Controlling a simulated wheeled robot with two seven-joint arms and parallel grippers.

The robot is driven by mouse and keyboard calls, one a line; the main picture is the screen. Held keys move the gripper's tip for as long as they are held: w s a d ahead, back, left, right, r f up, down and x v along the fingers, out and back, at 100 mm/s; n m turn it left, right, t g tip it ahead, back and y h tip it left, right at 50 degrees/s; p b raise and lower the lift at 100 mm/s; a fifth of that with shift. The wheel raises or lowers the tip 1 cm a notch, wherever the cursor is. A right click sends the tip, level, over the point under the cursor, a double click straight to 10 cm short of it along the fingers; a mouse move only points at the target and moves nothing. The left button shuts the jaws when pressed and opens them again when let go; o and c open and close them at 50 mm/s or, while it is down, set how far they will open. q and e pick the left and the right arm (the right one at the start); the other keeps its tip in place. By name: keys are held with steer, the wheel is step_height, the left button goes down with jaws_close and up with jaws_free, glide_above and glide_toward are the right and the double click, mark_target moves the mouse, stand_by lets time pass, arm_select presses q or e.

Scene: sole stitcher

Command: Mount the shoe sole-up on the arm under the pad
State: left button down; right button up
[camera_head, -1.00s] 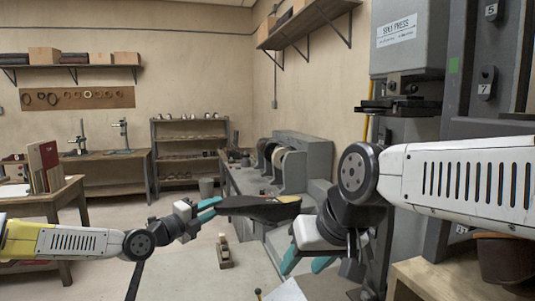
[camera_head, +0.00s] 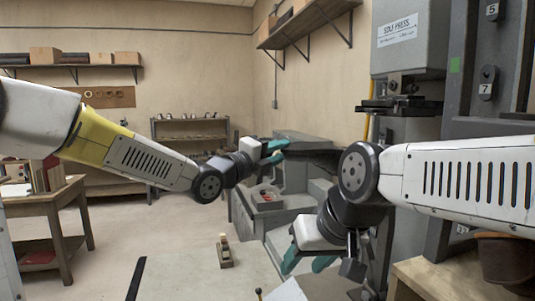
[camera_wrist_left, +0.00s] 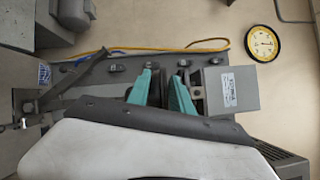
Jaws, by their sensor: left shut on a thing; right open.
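My left gripper (camera_head: 275,151) is raised in front of the grey bench machine, its teal fingers pointing right. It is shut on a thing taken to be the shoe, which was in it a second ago. The shoe's outline is not clear in the head view. In the left wrist view dark material shows between the teal fingers (camera_wrist_left: 161,90), but which side faces up cannot be told. My right gripper (camera_head: 307,262) is lower, open and empty, pointing down. The sole press (camera_head: 408,45) stands at the right, with a dark pad (camera_head: 398,104) under its head.
A grey bench machine (camera_head: 318,160) stands behind my left gripper. A brown pot (camera_head: 503,258) stands at the lower right. The floor at centre left is open.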

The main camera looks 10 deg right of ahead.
arm_select(q)
steer(key=d, duration=0.4)
steer(key=w+d, duration=0.1)
steer(key=d, duration=0.4)
steer(key=w+d, duration=0.1)
steer(key=d, duration=0.4)
steer(key=shift+d+f, duration=0.1)
steer(key=shift+f, duration=4.6)
stand_by(0.5)
